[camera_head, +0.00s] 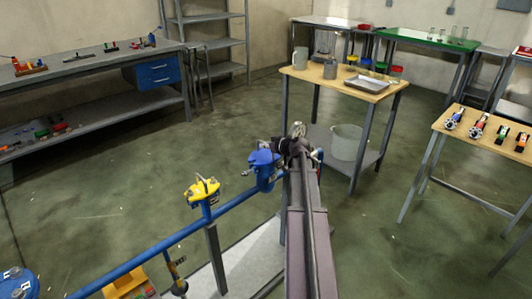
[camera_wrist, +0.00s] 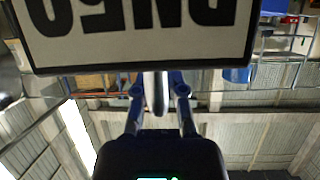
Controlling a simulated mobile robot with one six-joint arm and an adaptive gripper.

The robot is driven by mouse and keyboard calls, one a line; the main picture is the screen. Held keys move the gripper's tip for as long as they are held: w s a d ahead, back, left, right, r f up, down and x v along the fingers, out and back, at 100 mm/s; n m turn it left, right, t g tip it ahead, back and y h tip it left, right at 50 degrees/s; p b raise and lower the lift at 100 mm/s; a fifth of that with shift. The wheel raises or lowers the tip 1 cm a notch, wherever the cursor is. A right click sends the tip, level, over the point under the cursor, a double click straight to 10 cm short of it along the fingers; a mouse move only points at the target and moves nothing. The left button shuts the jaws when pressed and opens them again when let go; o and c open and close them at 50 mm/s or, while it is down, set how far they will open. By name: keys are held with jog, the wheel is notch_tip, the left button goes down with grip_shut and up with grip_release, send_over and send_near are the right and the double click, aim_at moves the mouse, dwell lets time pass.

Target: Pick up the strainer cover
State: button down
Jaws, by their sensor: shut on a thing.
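A blue strainer (camera_head: 264,175) stands at the right end of the blue pipe, with a blue, lid-like top (camera_head: 262,158), apparently its cover. My gripper (camera_head: 281,148) is right beside this top in the head view. In the wrist view my gripper (camera_wrist: 158,92) has its two blue fingers closed around a narrow pale piece (camera_wrist: 158,95) with blue behind it, apparently part of the strainer cover. Most of the held piece is hidden by the label plate and the gripper. I cannot tell whether the cover is lifted off the strainer.
A white label plate (camera_wrist: 140,35) with black, upside-down lettering is close above the fingers in the wrist view. A yellow-topped fitting (camera_head: 202,191) rises from the blue pipe (camera_head: 165,244). A wooden table (camera_head: 325,77) with a metal tray stands behind. Floor on the left is open.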

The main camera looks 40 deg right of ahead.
jog(key=shift+r, duration=0.25)
jog(key=shift+r+p, duration=1.6)
jog(key=shift+p, duration=0.2)
jog(key=s+d+r+p, duration=0.1)
jog(key=s, duration=1.5)
jog(key=shift+r, duration=0.15)
jog(key=shift+r+p, duration=0.15)
jog(key=shift+p, duration=0.2)
